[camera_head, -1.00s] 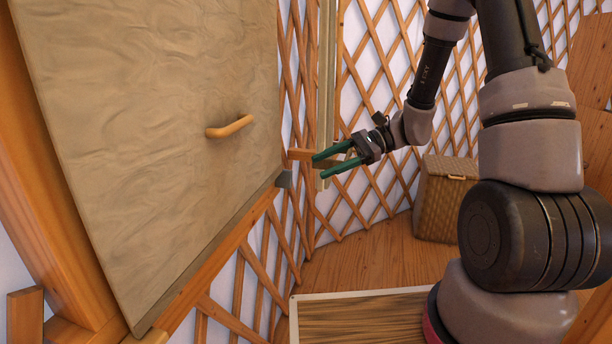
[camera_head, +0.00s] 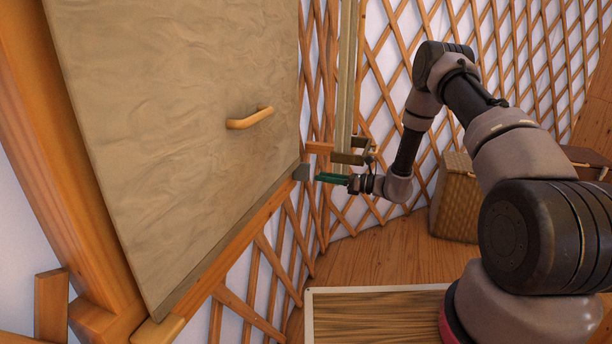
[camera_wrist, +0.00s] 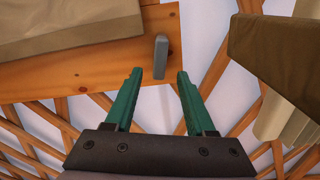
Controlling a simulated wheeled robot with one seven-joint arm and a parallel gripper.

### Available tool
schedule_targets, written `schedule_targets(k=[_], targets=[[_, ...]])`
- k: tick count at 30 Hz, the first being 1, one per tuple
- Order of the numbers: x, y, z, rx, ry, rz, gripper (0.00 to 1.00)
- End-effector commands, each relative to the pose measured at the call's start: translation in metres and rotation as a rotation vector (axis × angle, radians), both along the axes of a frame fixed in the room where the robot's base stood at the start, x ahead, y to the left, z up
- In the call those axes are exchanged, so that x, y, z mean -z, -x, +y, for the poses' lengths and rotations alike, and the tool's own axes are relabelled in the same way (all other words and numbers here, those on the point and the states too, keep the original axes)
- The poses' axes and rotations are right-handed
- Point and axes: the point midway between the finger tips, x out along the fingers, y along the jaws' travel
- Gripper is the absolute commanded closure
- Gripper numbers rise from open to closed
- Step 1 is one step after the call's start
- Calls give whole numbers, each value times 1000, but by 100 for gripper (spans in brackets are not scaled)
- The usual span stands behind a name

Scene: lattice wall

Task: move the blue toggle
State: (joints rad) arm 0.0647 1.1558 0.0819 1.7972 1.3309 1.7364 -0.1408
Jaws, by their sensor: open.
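The toggle is a small grey-blue lever (camera_head: 302,173) on the wooden frame at the lower right corner of the large door panel. In the wrist view the lever (camera_wrist: 161,58) hangs from the wooden board, and its lower end appears between my fingertips. My gripper (camera_head: 319,177) is just right of the lever in the head view. In the wrist view its two green fingers (camera_wrist: 158,73) are spread apart and hold nothing. I cannot tell whether either finger touches the lever.
The door panel (camera_head: 180,120) has an orange handle (camera_head: 250,118). A pale vertical post (camera_head: 346,80) with a bracket (camera_head: 350,157) stands close above my gripper. The lattice wall is behind. A wicker box (camera_head: 456,200) stands on the wooden floor, with open floor (camera_head: 380,255) left of it.

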Motion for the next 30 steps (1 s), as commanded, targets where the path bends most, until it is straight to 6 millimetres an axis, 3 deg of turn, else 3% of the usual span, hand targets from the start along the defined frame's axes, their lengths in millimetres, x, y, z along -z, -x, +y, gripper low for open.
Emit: schedule_targets(k=[3,10,23,27,28,30], targets=[[0,-7,24,-4,2,-2,45],[0,-19,56,-3,2,-1,45],[0,-23,66,-1,1,-2,45],[0,-23,65,-1,1,-2,95],[0,-23,65,-1,1,-2,100],[0,-23,65,-1,1,-2,100]])
